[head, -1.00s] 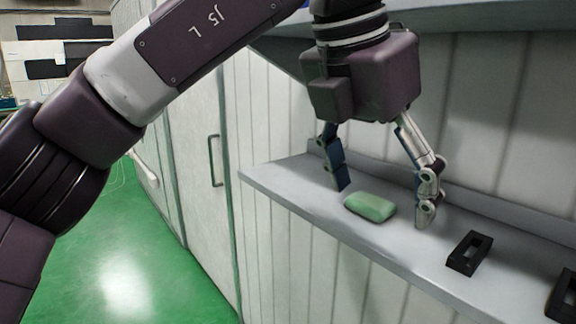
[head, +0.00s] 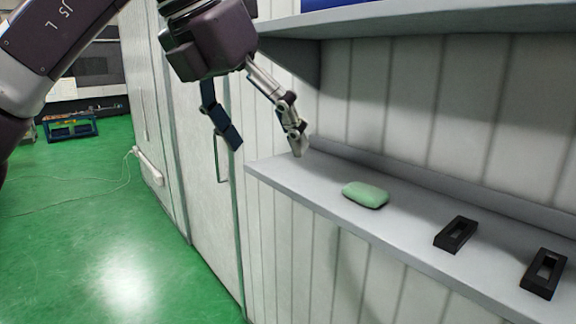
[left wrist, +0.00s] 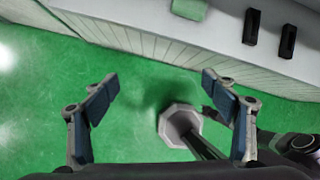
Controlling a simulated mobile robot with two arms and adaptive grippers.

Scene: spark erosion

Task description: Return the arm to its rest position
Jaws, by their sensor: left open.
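My left gripper (head: 267,146) is open and empty in the head view, to the left of the green bar (head: 365,194) and apart from it. The green bar lies on the grey shelf (head: 300,187). The green bar (left wrist: 190,8) shows at the top edge of that view, beyond the fingers. My right gripper is not clearly in view.
Two black rectangular blocks with slots, one nearer (head: 456,234) and one farther right (head: 543,273), lie on the shelf. An upper shelf (head: 400,27) overhangs it. A white cabinet with a handle stands left of the shelf. The green floor (head: 90,220) is open at left.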

